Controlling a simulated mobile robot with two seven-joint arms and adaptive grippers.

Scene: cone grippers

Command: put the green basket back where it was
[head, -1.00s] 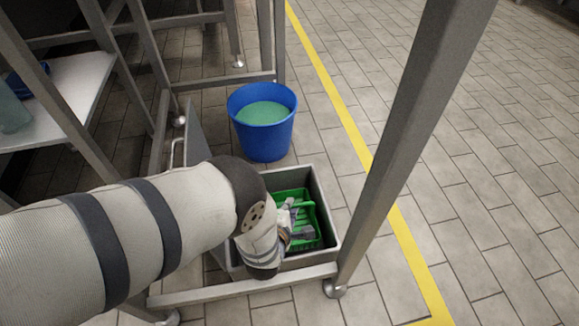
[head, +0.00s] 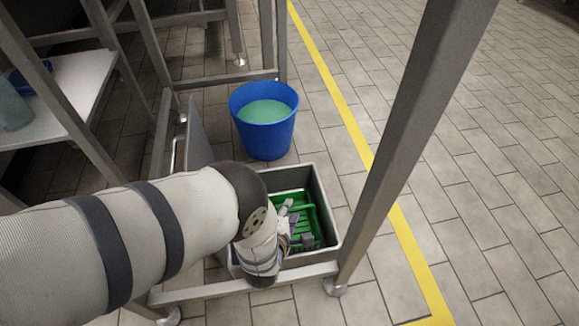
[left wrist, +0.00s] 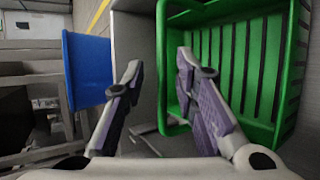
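The green basket (head: 305,220) sits inside a grey bin (head: 328,200) on the floor by the frame's lower bar. My left gripper (head: 297,224) reaches down into the bin at the basket, its arm hiding the bin's left part. In the left wrist view, the slatted green basket (left wrist: 240,65) fills the right side. My left gripper (left wrist: 158,63) is open there, one finger on each side of the basket's near side rim. Whether the fingers touch it, I cannot tell. My right gripper is not in view.
A blue bucket (head: 265,135) with green liquid stands just behind the bin. A slanted metal post (head: 410,150) rises right of the bin, and a lower bar (head: 240,286) runs in front. A white shelf (head: 75,95) is at left. Tiled floor right of the yellow line is clear.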

